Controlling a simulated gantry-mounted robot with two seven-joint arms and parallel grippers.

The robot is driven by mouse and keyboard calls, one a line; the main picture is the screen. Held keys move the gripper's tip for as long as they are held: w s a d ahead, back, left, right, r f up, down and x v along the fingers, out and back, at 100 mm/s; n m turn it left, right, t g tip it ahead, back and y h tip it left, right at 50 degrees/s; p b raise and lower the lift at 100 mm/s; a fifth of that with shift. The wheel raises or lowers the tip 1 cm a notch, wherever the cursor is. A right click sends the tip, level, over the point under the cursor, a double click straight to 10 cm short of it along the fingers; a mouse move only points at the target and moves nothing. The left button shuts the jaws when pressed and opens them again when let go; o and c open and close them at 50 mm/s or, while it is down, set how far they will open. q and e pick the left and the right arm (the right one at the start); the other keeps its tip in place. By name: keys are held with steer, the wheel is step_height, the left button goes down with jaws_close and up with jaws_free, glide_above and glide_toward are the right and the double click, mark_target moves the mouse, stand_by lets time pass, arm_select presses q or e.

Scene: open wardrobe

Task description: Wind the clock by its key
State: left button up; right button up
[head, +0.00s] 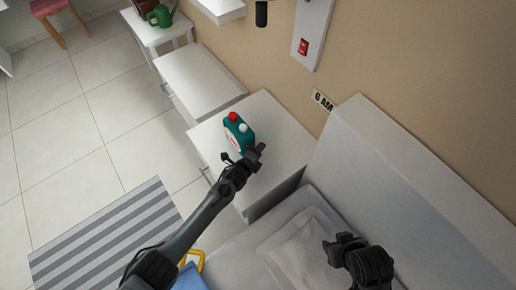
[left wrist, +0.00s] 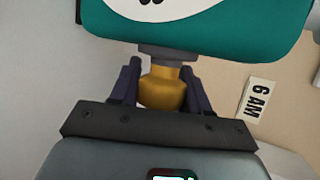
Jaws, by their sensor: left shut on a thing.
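The teal clock (head: 238,133) with a red top stands on the white bedside table (head: 282,137). It fills the top of the left wrist view (left wrist: 205,42), with part of its white face showing. My left gripper (head: 244,157) is at the near side of the clock. In the left wrist view its two dark fingers are shut on the brass-yellow key (left wrist: 162,90), just below the clock's body. The key is hidden by the gripper in the head view. My right gripper (head: 340,250) hangs over the bed at the lower right; its finger gap does not show clearly.
A "6 AM" label (head: 322,101) is on the tan wall behind the table. A grey bed with a pillow (head: 300,250) lies in front. White cabinets (head: 200,80) and a green watering can (head: 161,14) stand farther back. The tiled floor (head: 110,100) has a striped rug (head: 100,240).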

stand_by(0.5)
arm_select(q)
steer(key=o, duration=1)
steer(key=shift+c, duration=0.2)
steer(key=shift+s+a+r+p, duration=0.15)
steer(key=shift+s+r+p, duration=0.15)
steer(key=shift+p, duration=0.15)
steer(key=p+v, duration=0.4)
steer(key=v, duration=0.6)
